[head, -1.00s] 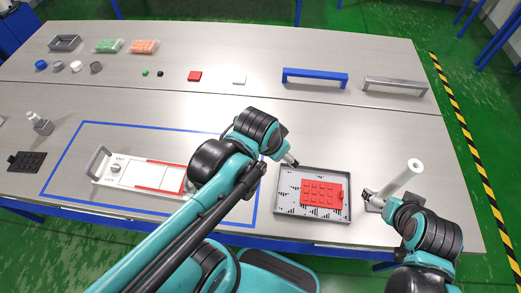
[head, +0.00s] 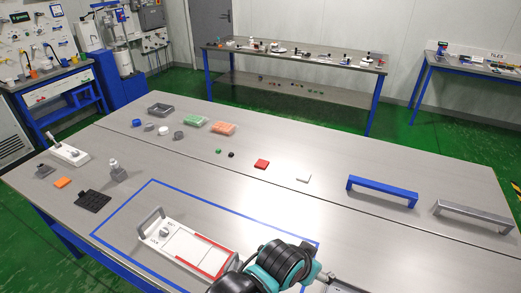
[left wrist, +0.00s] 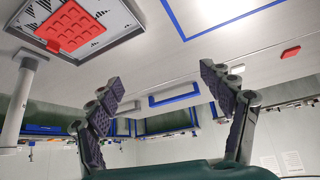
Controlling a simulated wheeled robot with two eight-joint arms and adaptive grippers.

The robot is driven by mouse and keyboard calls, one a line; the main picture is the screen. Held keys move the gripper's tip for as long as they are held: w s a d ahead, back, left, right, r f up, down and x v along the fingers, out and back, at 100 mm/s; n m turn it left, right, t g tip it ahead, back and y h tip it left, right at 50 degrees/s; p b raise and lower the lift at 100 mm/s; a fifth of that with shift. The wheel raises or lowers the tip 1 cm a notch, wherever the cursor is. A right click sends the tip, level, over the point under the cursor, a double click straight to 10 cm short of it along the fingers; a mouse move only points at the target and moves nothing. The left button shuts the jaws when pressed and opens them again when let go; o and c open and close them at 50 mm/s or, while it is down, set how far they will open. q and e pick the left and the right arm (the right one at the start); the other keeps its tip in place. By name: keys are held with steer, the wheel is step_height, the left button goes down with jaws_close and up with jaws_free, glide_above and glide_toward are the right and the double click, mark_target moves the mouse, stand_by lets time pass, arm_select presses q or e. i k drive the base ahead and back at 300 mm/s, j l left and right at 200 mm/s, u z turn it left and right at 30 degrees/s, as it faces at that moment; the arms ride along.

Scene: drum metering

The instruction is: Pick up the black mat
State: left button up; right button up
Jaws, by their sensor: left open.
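The black mat (head: 93,200) lies flat on the table at the left, outside the blue tape outline, with a raised grid on top. It does not show in the left wrist view. My left arm enters at the bottom of the head view, far to the right of the mat. My left gripper (left wrist: 161,76) is open and empty in the left wrist view, its two dark padded fingers spread wide. My right gripper is out of both current views.
An orange block (head: 63,183), a grey bottle-like piece (head: 118,173) and a white device (head: 69,152) stand near the mat. A white panel with a handle (head: 182,246) lies inside the blue tape outline. A tray (left wrist: 118,40) holds a red studded mat (left wrist: 70,26).

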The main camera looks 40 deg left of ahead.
mark_target(93, 201)
steer(key=k+j+u, duration=0.2)
steer(key=k+j, duration=0.35)
steer(key=j, duration=0.15)
steer(key=u, duration=2.35)
steer(key=i+j+z, duration=0.4)
steer(key=i+j, duration=0.2)
steer(key=i, duration=0.25)
steer(key=i+j+z, duration=0.45)
steer(key=i+j, duration=0.3)
steer(key=j, duration=0.1)
